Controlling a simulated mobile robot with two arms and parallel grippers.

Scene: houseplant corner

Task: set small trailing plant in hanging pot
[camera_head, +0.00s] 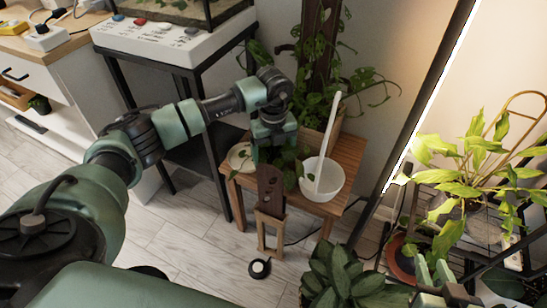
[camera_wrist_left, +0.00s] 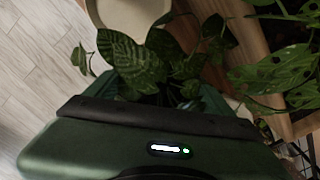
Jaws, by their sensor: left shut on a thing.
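My left gripper (camera_head: 273,143) is above the wooden stool, pointing down. It is shut on the small trailing plant (camera_head: 283,160), whose dark green leaves hang below the fingers. In the left wrist view the plant's patterned leaves (camera_wrist_left: 135,62) spread around the fingers; its base is hidden. The white hanging pot (camera_head: 322,180), with a tall white handle, stands on the stool just right of the gripper. The plant is beside the pot, apart from its opening. My right gripper (camera_head: 434,275) shows at the bottom right, its two pale green fingers apart, with nothing seen between them.
The wooden stool (camera_head: 349,150) also bears a cream round dish (camera_head: 239,157) at left and a large climbing plant (camera_head: 318,50) behind. A brown upright object (camera_head: 270,190) stands in front. A leafy plant (camera_head: 345,280) and a lit lamp post (camera_head: 425,95) are at right.

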